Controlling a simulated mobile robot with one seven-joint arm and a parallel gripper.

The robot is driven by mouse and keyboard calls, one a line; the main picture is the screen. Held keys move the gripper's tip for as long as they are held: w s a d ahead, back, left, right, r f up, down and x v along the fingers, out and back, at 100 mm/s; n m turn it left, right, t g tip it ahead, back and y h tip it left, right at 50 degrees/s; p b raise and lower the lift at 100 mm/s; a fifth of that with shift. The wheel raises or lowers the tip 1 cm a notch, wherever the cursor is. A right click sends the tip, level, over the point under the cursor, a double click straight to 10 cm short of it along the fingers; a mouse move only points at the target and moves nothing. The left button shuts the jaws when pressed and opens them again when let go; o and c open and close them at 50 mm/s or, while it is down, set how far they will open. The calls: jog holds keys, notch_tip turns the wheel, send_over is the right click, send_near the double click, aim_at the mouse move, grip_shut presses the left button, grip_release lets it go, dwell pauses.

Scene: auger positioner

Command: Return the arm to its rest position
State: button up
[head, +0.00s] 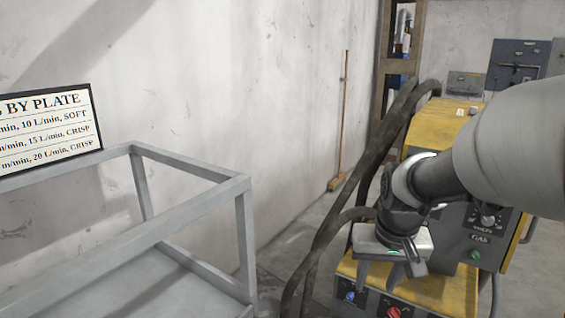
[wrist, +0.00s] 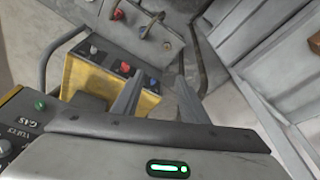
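My gripper (head: 391,275) hangs at the end of my arm on the right of the head view, fingers pointing down. It is in front of the yellow machine (head: 447,290), over its lower front with the knobs. In the wrist view my gripper's fingers (wrist: 155,97) stand apart with nothing seen between them. The machine's yellow knob panel (wrist: 85,72) lies beyond them. How far the fingers are from the machine is hard to tell.
Thick dark hoses (head: 375,150) run beside the machine. A grey metal frame (head: 190,212) stands at the left, with a sign (head: 45,130) behind it. A broom (head: 342,120) leans on the wall. Some floor (head: 275,245) is bare between frame and hoses.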

jog(key=s+a+r+n+t, duration=0.1)
jog(key=s+a+r, duration=0.1)
jog(key=s+r, duration=0.35)
jog(key=s+a+r+n+t, duration=0.1)
jog(key=s+a+r, duration=0.15)
jog(key=s, duration=0.65)
notch_tip(320, 180, up, 19)
jog(key=p, duration=1.9)
jog(key=shift+s+a+f, duration=0.15)
jog(key=shift+s+a, duration=0.05)
jog(key=shift+a, duration=0.05)
